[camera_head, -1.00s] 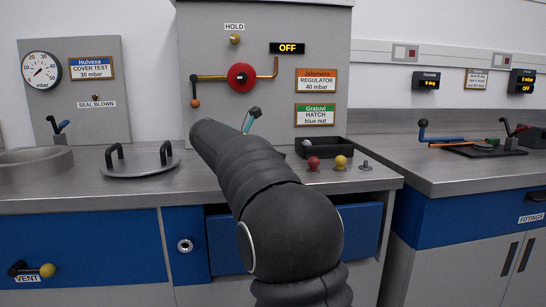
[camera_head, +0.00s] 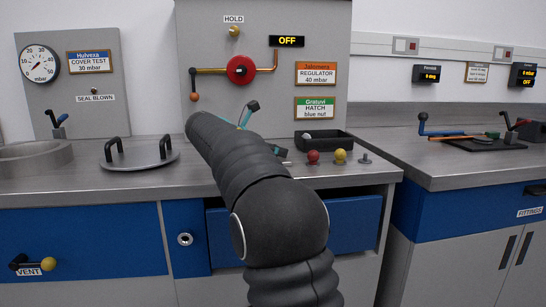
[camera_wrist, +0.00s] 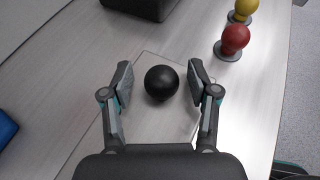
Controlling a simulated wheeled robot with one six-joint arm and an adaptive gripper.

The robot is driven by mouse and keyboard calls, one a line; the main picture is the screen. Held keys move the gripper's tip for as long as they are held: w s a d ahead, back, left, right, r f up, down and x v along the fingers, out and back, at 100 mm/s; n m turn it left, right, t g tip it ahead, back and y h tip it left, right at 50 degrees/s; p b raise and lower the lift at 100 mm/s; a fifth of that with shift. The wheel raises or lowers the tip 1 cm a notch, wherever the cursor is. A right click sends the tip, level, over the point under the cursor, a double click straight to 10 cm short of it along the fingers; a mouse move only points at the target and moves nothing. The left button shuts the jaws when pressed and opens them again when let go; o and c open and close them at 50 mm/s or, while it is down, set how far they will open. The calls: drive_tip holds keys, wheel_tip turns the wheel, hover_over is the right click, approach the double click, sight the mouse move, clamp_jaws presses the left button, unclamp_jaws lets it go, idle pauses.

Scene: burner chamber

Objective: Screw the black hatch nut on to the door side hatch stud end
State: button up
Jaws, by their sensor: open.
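The black ball-shaped nut (camera_wrist: 161,83) sits on the grey counter in the wrist view. My gripper (camera_wrist: 161,72) is open, with one finger on each side of the nut and a visible gap to each. The nut is not held. In the head view my arm hides the nut, and my gripper's fingers (camera_head: 265,129) show partly behind the arm. A small bare metal stud on a round base (camera_head: 364,159) stands on the counter; I cannot tell whether it belongs to the hatch. The door side hatch stud end is not identifiable in these views.
A red ball knob (camera_head: 313,157) and a yellow ball knob (camera_head: 340,156) stand on bases right of my gripper. A black tray (camera_head: 335,143) lies behind them. A round lid with two handles (camera_head: 139,160) lies left. The counter's front edge (camera_head: 100,204) is near.

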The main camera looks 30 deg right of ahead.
drive_tip(key=v, duration=1.1)
drive_tip(key=shift+a, duration=0.25)
drive_tip(key=shift+a+r, duration=0.15)
drive_tip(key=shift+a, duration=0.1)
drive_tip(key=shift+s, duration=0.1)
drive_tip(key=shift+a, duration=0.1)
